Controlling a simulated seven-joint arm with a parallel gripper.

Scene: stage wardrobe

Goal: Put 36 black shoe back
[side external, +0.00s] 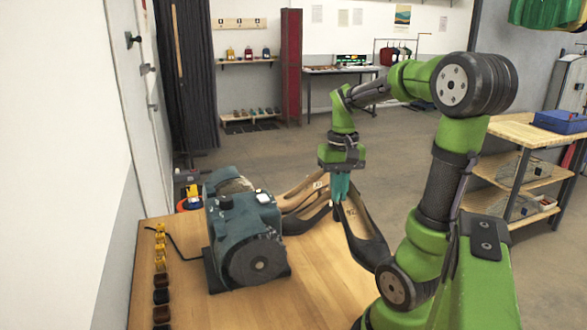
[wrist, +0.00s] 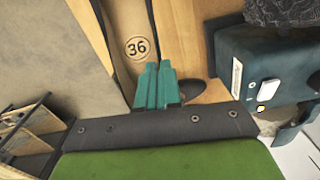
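A black shoe with a tan insole (side external: 356,217) lies at the right edge of the wooden table, toe toward the near side. In the wrist view a tan insole (wrist: 119,22) carries a round 36 mark, with black shoe sides along it. My gripper (side external: 340,198) points down at this shoe. In the wrist view its teal fingers (wrist: 157,72) stand close together over the shoe's right side, beside the mark. Whether the shoe's side is pinched between them is not clear. Another dark shoe (side external: 307,221) and tan shoes (side external: 299,192) lie to the left, partly overlapped.
A dark teal machine (side external: 243,238) stands on the table left of the shoes. Small yellow and dark items (side external: 160,262) line the table's left side. The front of the table is clear. A low rack with shoes (side external: 250,115) stands at the far wall. A wooden shelf unit (side external: 520,170) stands right.

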